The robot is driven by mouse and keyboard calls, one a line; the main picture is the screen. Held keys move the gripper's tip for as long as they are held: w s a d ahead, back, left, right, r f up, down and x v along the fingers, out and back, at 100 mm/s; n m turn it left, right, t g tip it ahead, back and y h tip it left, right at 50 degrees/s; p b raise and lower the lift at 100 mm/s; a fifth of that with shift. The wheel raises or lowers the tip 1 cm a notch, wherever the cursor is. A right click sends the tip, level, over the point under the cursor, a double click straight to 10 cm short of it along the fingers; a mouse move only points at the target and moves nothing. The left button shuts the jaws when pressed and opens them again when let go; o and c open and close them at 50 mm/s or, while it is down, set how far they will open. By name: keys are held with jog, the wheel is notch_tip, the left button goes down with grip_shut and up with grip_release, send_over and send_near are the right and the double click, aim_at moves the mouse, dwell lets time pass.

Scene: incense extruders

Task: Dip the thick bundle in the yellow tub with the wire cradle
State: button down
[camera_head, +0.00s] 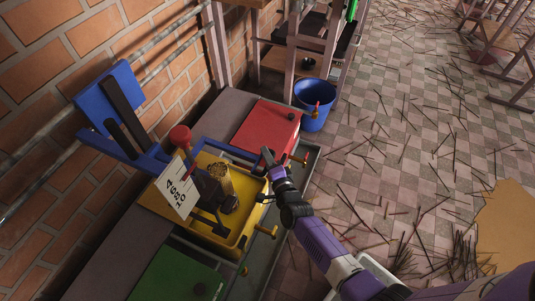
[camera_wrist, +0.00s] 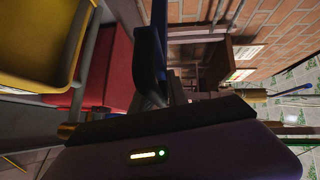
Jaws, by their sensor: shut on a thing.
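The yellow tub (camera_head: 248,237) stands open on the bench, with brass fittings on its side. It shows in part at the upper left of the wrist view (camera_wrist: 25,45). The thick bundle (camera_head: 219,178) is a tan cylinder with a speckled top, standing over the tub. Dark parts, perhaps the wire cradle (camera_head: 217,222), show below and beside it; their form is unclear. My gripper (camera_head: 270,163) is at the tub's right rim, apart from the bundle, near the red lid. My dark finger (camera_wrist: 150,60) also shows in the wrist view.
A red-lidded tub (camera_head: 265,128) stands behind and a green one (camera_head: 177,276) in front. A blue frame (camera_head: 112,100), a red knob (camera_head: 180,137) and a white card (camera_head: 176,190) crowd the tub's left. A blue bucket (camera_head: 314,112) and scattered sticks are on the floor.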

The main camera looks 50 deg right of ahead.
jog(key=f, duration=0.1)
jog(key=f+b, duration=0.1)
jog(key=f, duration=0.1)
jog(key=shift+s+d+f+b, duration=0.1)
jog(key=shift+s+b, duration=0.15)
jog(key=shift+b, duration=0.1)
jog(key=shift+f, duration=0.1)
jog(key=c, duration=1.4)
grip_release()
jog(key=shift+w+r, duration=0.15)
jog(key=shift+r, duration=0.15)
jog(key=p+v, duration=0.2)
jog(key=v, duration=0.6)
jog(key=shift+w, duration=0.1)
